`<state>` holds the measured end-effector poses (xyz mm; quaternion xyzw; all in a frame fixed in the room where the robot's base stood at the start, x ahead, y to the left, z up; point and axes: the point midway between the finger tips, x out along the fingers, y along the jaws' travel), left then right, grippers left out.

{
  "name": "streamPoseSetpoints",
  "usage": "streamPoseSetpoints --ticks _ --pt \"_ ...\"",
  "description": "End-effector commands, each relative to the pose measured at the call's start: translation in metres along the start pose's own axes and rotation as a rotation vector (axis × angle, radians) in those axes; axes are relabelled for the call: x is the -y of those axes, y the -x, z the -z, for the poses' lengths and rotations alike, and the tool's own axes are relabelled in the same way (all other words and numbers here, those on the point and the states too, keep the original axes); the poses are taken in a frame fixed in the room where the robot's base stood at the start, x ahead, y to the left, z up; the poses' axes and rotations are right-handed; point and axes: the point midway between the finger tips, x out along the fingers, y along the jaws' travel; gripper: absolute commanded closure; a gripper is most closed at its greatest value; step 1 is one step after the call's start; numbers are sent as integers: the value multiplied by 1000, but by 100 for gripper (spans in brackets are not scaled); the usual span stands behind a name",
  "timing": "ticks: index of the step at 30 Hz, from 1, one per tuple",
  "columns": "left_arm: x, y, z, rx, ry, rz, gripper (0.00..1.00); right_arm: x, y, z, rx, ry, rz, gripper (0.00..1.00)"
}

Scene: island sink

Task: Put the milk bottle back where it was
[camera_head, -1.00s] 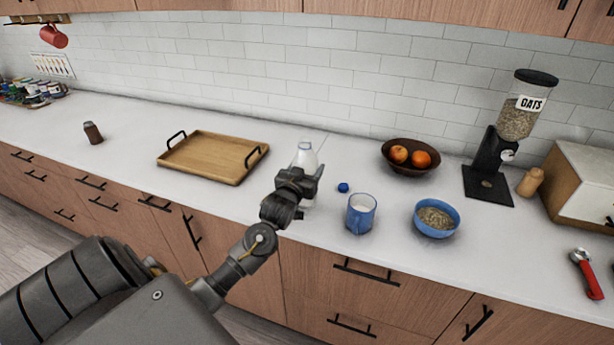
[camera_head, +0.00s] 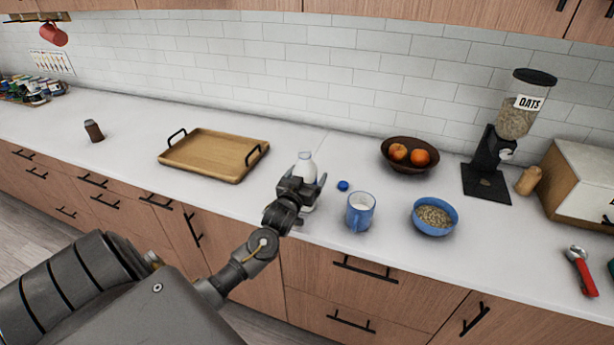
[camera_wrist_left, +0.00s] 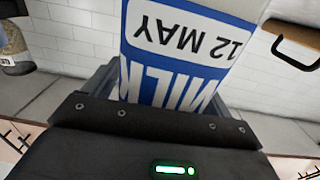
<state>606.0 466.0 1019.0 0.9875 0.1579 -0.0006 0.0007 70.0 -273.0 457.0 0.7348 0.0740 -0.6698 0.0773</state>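The white milk bottle (camera_head: 306,167) stands upright at the counter's front, its lower part partly hidden by my left gripper (camera_head: 304,187). In the left wrist view its blue and white label (camera_wrist_left: 185,50) fills the space between the fingers, reading upside down. The left gripper (camera_wrist_left: 165,95) appears shut on the bottle, with a finger on each side. I cannot tell for certain whether the bottle's base touches the counter. A small blue cap (camera_head: 343,185) lies on the counter just right of the bottle. My right gripper is not in view.
A wooden tray (camera_head: 214,174) lies left of the bottle. The counter between tray and brown shaker (camera_head: 94,131) is clear.

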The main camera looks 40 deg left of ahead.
Motion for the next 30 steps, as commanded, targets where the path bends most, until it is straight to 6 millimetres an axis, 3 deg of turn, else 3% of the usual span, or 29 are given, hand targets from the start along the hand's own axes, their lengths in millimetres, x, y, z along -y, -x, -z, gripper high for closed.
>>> streamPoseSetpoints --ticks 8,21,30 --pt "0 4 1 1 0 -1 16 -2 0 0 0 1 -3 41" --pt "0 90 0 0 2 0 16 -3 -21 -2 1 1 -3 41" --pt "0 119 3 0 0 0 16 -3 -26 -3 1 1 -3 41"
